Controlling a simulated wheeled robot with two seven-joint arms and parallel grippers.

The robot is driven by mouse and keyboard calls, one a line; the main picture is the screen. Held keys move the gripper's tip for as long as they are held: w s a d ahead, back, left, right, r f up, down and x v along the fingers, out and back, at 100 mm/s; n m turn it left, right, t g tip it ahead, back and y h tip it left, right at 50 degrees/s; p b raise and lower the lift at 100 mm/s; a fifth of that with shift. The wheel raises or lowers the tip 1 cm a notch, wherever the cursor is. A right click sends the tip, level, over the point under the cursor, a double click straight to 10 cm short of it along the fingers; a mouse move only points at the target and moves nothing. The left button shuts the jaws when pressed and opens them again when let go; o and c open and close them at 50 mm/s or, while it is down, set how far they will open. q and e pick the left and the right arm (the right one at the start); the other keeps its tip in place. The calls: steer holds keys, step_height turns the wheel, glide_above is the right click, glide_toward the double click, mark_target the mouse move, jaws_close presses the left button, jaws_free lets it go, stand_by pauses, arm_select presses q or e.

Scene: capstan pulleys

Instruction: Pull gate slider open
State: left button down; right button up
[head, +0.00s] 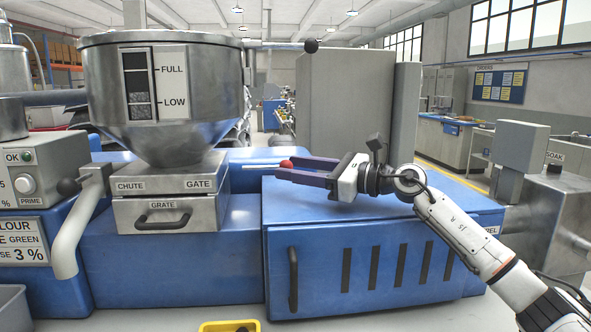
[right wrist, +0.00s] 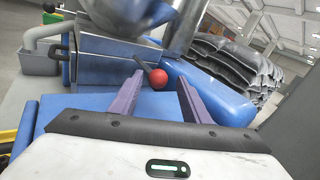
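The gate slider shows as a thin rod (head: 260,166) ending in a red ball knob (head: 286,163), sticking out to the right from the block labelled GATE (head: 197,185) under the hopper. In the right wrist view the red knob (right wrist: 158,79) appears between the purple fingertips or just beyond them. My right gripper (head: 288,168) is open, its two fingers pointing left at the knob. Contact with the knob cannot be told. My left gripper is not in view.
The steel hopper (head: 160,90) stands above the gate block, with a GRATE drawer (head: 165,214) below. A blue cabinet (head: 380,260) lies under my right gripper. A lever with a black knob (head: 310,45) juts right above. A yellow bin (head: 230,326) sits in front.

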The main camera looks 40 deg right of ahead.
steer(key=shift+s+d+f+b, duration=0.2)
steer(key=shift+s+b, duration=0.15)
steer(key=shift+s, duration=0.1)
steer(key=b+v, duration=0.4)
steer(key=v, duration=0.3)
steer(key=shift+s+d, duration=0.15)
steer(key=shift+s, duration=0.15)
steer(key=shift+s+d+r+b, duration=0.1)
steer(key=shift+s+b, duration=0.2)
steer(key=shift+b, duration=0.1)
steer(key=shift+s+d+r, duration=0.1)
steer(key=shift+s+d, duration=0.15)
steer(key=shift+s, duration=0.2)
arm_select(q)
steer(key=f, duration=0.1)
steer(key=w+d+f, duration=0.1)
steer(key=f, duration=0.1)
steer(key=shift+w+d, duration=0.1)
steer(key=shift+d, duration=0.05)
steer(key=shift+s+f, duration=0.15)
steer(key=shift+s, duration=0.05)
